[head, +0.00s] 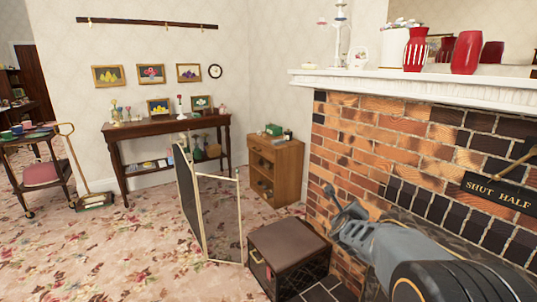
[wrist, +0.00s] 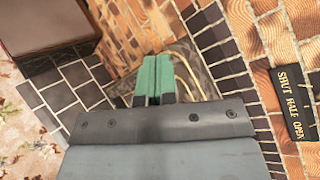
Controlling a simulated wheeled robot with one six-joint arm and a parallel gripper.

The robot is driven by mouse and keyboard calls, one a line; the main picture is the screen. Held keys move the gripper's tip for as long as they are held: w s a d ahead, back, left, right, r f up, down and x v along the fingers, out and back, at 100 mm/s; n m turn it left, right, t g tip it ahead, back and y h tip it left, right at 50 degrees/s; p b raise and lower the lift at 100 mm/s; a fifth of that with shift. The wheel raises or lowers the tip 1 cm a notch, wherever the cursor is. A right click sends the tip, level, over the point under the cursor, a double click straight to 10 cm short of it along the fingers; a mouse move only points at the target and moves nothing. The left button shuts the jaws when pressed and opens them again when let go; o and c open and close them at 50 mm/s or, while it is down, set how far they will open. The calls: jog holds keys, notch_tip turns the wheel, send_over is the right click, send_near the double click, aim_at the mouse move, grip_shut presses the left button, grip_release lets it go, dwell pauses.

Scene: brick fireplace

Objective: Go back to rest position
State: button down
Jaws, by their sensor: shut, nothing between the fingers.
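My gripper (head: 331,191) is at the end of my grey arm, which reaches in from the lower right in the head view. It is in front of the brick fireplace (head: 365,137), above and to the right of a dark brown box (head: 288,246). In the wrist view the green fingertips of my gripper (wrist: 154,75) are together, with nothing between them. The fireplace opening behind them is partly hidden by my arm and gripper.
A folding screen (head: 219,212) stands left of the box. A wooden cabinet (head: 289,165) is behind it. A mantel (head: 420,88) with red vases (head: 466,52) is above. A "SHUT HALF OPEN" sign (wrist: 296,103) is on the bricks. Floral carpet (head: 120,250) is open at left.

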jog(key=s+a+r+n+g+y+p, duration=0.5)
jog(key=s+a+r+n+p, duration=0.5)
jog(key=s+r+n+p, duration=0.6)
jog(key=s+r+n+g+p, duration=0.2)
jog(key=s+n+g+p, duration=0.3)
jog(key=s+n, duration=0.8)
jog(key=shift+s+r+n+y+p, duration=0.3)
jog(key=shift+s+n+p, duration=0.15)
jog(key=shift+n, duration=0.15)
